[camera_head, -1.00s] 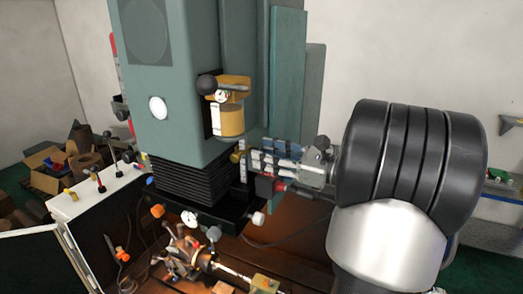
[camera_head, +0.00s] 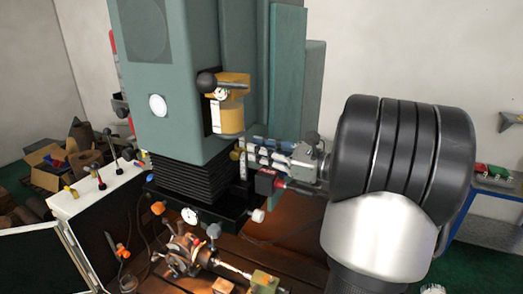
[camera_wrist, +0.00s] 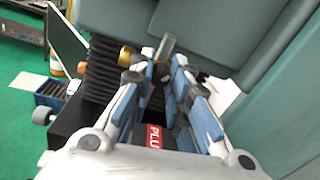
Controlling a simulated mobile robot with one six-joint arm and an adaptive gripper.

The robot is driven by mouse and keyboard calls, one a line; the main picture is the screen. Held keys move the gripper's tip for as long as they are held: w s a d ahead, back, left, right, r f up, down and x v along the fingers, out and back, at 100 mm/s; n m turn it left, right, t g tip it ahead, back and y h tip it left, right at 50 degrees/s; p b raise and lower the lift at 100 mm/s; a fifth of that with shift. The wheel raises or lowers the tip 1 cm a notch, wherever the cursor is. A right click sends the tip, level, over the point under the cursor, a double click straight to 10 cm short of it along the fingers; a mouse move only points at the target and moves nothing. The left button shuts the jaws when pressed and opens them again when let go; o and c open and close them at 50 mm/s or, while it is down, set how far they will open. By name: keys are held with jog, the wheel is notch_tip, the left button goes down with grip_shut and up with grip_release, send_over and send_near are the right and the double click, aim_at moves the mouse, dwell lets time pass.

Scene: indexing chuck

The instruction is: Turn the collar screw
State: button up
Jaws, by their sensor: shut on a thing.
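The collar screw, seen as a short grey pin (camera_wrist: 166,46), shows between the fingertips in the wrist view. My gripper (camera_wrist: 163,60) is shut on it, with its blue-padded fingers converging there. In the head view my gripper (camera_head: 246,152) reaches in from the right, beside the lower end of the green machine head. A brass knob (camera_head: 235,155) lies just left of the fingertips; it also shows in the wrist view (camera_wrist: 127,55). The screw's own head is mostly hidden by the fingers.
Black bellows (camera_head: 190,177) and the green machine column (camera_head: 180,60) stand close to the fingers. A brass unit with a black ball lever (camera_head: 207,82) is above.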

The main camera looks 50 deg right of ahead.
grip_shut()
jog(key=shift+f+n+b, duration=0.1)
jog(key=shift+n+b, duration=0.7)
jog(key=shift+b, duration=0.25)
jog(key=o, duration=0.8)
grip_release()
